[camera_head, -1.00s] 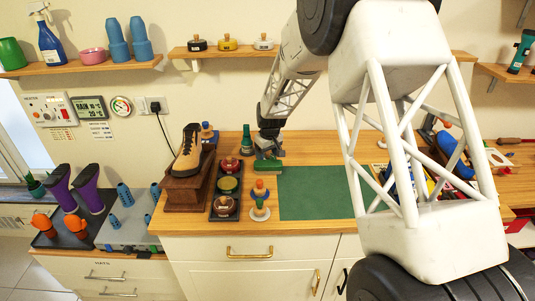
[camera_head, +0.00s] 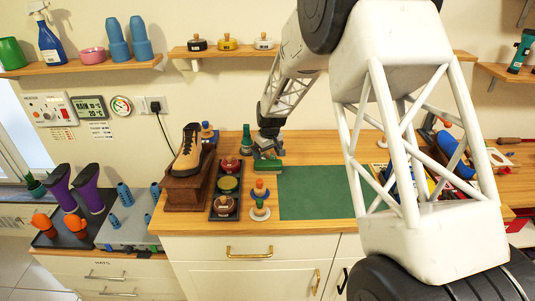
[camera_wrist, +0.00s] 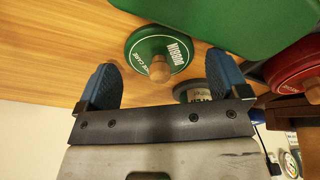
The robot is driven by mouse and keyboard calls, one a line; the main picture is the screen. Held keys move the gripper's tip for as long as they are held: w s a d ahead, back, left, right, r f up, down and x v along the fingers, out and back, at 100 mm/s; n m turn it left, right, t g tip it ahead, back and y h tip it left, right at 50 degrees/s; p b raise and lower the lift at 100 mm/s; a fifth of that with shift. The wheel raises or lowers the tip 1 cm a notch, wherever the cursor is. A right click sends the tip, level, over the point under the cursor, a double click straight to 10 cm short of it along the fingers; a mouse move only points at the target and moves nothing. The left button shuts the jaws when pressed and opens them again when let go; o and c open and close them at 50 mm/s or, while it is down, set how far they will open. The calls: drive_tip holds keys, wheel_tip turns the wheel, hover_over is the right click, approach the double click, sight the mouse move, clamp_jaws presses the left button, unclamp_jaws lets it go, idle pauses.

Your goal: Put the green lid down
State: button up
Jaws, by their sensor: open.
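The green lid (camera_wrist: 148,48), lettered "DUBBIN", has a pale wooden knob (camera_wrist: 160,70). In the wrist view it appears against the wooden counter, knob toward my camera. My gripper (camera_wrist: 165,85) is open, its two blue fingers spread on either side of the knob with clear gaps.
A boot (camera_head: 190,150) stands on a wooden block at left. The green mat (camera_head: 310,192) is clear.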

wheel_tip(320, 180, up, 12)
drive_tip(key=s, duration=0.1)
drive_tip(key=shift+d+f, duration=0.15)
drive_tip(key=shift+d, duration=0.25)
drive_tip(key=shift+s, duration=0.15)
idle(0.7)
drive_tip(key=s+d+r+m, duration=0.1)
drive_tip(key=s+d+r, duration=0.2)
drive_tip(key=s+r, duration=0.35)
drive_tip(key=s+d+r+m, duration=0.1)
drive_tip(key=s+d+r, duration=0.2)
drive_tip(key=s, duration=0.6)
drive_tip(key=s+d+r+m, duration=0.1)
drive_tip(key=s+d+r, duration=0.3)
drive_tip(key=s, duration=0.3)
drive_tip(key=s+d+m, duration=0.2)
drive_tip(key=s, duration=1.2)
drive_tip(key=s+d+m+t+h, duration=0.1)
drive_tip(key=s+d+m, duration=0.1)
drive_tip(key=s, duration=1.3)
drive_tip(key=shift+d+f, duration=0.35)
drive_tip(key=shift+d, duration=0.45)
